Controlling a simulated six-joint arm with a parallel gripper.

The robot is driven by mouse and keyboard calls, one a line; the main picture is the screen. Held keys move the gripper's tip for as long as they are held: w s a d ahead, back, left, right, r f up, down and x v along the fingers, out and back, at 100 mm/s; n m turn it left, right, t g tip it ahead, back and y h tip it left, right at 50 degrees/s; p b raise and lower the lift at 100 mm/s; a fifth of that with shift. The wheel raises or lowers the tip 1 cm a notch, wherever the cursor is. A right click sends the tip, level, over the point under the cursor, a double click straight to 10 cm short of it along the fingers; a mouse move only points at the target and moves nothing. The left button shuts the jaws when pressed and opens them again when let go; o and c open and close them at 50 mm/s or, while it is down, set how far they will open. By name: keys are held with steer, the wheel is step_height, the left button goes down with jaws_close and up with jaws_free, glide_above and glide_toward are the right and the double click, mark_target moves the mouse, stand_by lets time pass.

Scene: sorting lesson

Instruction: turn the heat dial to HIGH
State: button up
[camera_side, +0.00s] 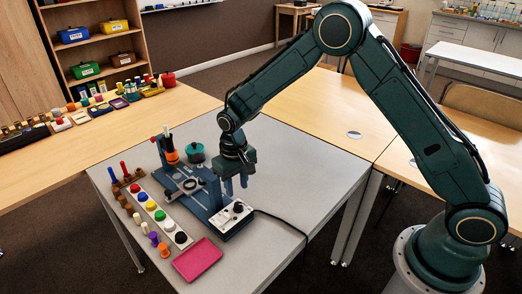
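A control box with a white top (228,222) and dark sides stands at the front right of the grey table. A small dark knob (238,208), which looks like the heat dial, sits on its top. Its setting and any lettering are too small to read. My gripper (236,187) points down just above and behind the box, near the knob in the picture. I cannot tell the exact gap to the knob, but no contact shows.
A blue stand (188,186) with an orange-banded bottle (170,153) is left of my gripper. A teal pot (195,153) stands behind. A white strip (147,190) with coloured knobs and a pink tray (198,259) lie left and front. A black cable (283,222) runs right from the box.

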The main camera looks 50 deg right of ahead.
mark_target(238, 204)
steer(key=shift+f, duration=3.4)
steer(key=shift+c, duration=0.2)
steer(key=c, duration=0.6)
